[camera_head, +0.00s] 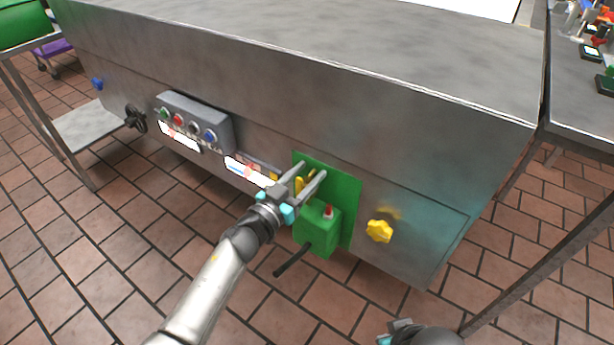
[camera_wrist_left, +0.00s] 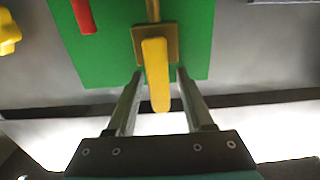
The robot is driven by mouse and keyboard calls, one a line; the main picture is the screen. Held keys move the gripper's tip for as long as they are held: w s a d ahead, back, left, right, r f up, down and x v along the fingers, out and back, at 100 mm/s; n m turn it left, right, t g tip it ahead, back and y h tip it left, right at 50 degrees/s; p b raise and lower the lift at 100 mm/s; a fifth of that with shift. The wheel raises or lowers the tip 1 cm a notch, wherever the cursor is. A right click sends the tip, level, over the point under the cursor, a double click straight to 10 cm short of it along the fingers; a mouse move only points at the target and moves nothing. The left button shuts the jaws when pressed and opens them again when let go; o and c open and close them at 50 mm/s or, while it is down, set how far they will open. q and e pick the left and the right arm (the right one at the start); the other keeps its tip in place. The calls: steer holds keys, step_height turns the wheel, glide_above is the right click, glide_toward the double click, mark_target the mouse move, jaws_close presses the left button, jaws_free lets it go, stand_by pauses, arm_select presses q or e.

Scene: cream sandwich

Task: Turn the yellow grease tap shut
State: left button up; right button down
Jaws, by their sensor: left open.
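The yellow grease tap shows in the left wrist view as a yellow lever (camera_wrist_left: 156,80) on a square brass body (camera_wrist_left: 170,30), mounted on a green plate (camera_wrist_left: 100,50). My left gripper (camera_wrist_left: 160,72) is open, with one finger on each side of the lever and visible gaps between. In the head view the left gripper (camera_head: 313,169) reaches the green plate (camera_head: 345,190), and its fingers partly hide the yellow tap (camera_head: 299,185). My right gripper (camera_head: 398,330) is only partly visible at the bottom edge; its fingers cannot be made out.
A green box (camera_head: 318,228) with a red-topped part and a dark rod (camera_head: 293,262) sticks out below the fingers. A yellow star-shaped knob (camera_head: 380,230) is to the right. A button panel (camera_head: 195,122) and a black handwheel (camera_head: 135,118) are to the left. The tiled floor in front is clear.

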arm_select(q)
steer(key=shift+c, duration=0.2)
jaws_close()
stand_by(0.3)
